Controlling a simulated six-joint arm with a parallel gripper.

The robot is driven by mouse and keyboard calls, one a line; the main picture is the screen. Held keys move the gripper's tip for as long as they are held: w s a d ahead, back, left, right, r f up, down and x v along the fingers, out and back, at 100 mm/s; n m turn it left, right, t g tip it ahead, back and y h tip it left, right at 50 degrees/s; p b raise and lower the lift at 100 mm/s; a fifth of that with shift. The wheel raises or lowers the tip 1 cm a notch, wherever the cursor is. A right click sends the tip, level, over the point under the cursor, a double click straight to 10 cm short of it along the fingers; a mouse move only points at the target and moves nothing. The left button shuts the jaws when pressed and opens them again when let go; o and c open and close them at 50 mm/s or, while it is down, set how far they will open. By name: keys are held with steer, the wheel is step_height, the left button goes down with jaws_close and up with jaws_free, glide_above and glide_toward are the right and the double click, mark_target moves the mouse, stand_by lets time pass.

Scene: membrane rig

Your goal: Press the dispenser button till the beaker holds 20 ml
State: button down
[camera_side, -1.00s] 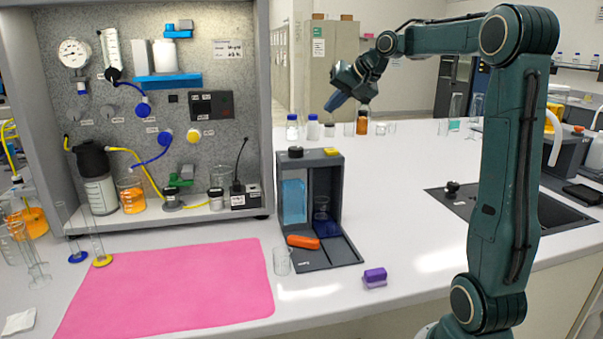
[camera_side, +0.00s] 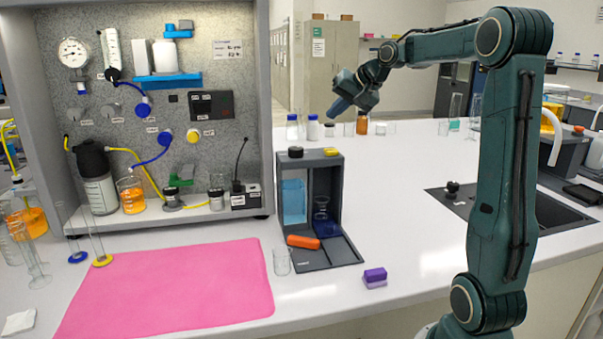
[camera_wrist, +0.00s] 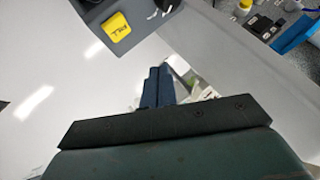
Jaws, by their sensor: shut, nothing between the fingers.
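The dispenser (camera_side: 337,205) is a dark grey open-fronted stand on the bench, with a blue liquid tank (camera_side: 294,202) on its left side. Its yellow button (camera_side: 332,152) is on top; in the wrist view the yellow button (camera_wrist: 116,27) carries lettering and shows at the upper left. A small clear beaker (camera_side: 321,208) stands inside the bay; its level is too small to read. My gripper (camera_side: 337,110) is shut and empty, in the air above and beyond the dispenser, apart from the button. Its blue fingers (camera_wrist: 157,88) point away in the wrist view.
An orange block (camera_side: 303,242) lies at the dispenser's base, beside an empty glass (camera_side: 282,262). A purple block (camera_side: 375,277) is at the front. Several bottles (camera_side: 313,128) stand behind.

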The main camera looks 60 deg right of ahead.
mark_target(335, 151)
steer(key=shift+f, duration=3.45)
steer(key=shift+f, duration=1)
stand_by(0.8)
steer(key=shift+r, duration=1)
steer(key=shift+r, duration=0.15)
steer(key=shift+r, duration=2.4)
steer(key=shift+a, duration=0.15)
